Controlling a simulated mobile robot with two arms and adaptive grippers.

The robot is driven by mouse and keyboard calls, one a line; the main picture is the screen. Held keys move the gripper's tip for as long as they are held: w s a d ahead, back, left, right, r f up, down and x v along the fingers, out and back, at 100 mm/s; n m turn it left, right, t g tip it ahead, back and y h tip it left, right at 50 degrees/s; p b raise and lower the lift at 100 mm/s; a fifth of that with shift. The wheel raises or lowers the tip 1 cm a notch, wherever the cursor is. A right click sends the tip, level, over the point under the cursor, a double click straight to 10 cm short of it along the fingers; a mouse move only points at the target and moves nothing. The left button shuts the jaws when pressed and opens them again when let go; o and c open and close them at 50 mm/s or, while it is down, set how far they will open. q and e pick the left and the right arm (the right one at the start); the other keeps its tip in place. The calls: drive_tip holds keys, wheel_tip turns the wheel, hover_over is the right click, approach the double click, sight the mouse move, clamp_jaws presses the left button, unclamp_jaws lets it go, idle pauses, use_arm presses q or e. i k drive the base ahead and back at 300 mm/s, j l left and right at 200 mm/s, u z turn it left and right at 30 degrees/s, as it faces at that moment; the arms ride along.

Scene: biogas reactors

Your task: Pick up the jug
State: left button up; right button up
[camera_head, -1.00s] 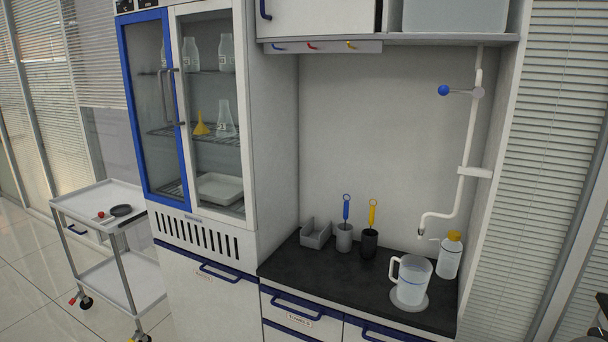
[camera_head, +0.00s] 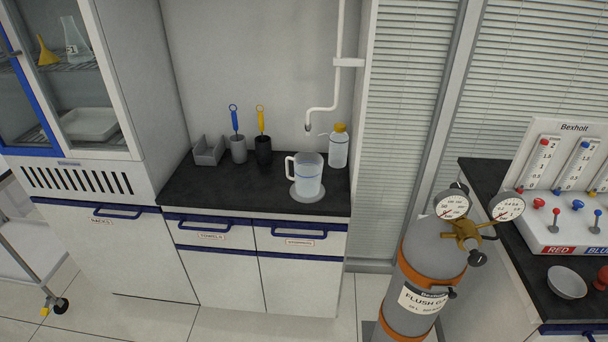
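The jug (camera_head: 308,176) is a clear, whitish vessel with a handle on its left side and a blue line around it. It stands upright on a round grey disc (camera_head: 307,195) on the black countertop (camera_head: 240,195). The white tap pipe (camera_head: 336,90) ends above and close to the jug. Neither of my grippers shows in the head view.
A wash bottle with a yellow cap (camera_head: 338,148) stands right behind the jug. Two brush holders (camera_head: 263,152) and a grey caddy (camera_head: 208,151) stand to the left. A gas cylinder with gauges (camera_head: 425,265) stands on the floor at right, before a bench with a control panel (camera_head: 560,185).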

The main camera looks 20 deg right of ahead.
sight(303, 173)
drive_tip(key=i+j+z, duration=0.3)
drive_tip(key=i+j, duration=0.2)
drive_tip(key=j, duration=0.15)
drive_tip(key=i+j+z, duration=0.2)
drive_tip(key=j, duration=0.2)
drive_tip(key=i+j+z, duration=0.15)
drive_tip(key=j, duration=0.25)
drive_tip(key=i, duration=0.1)
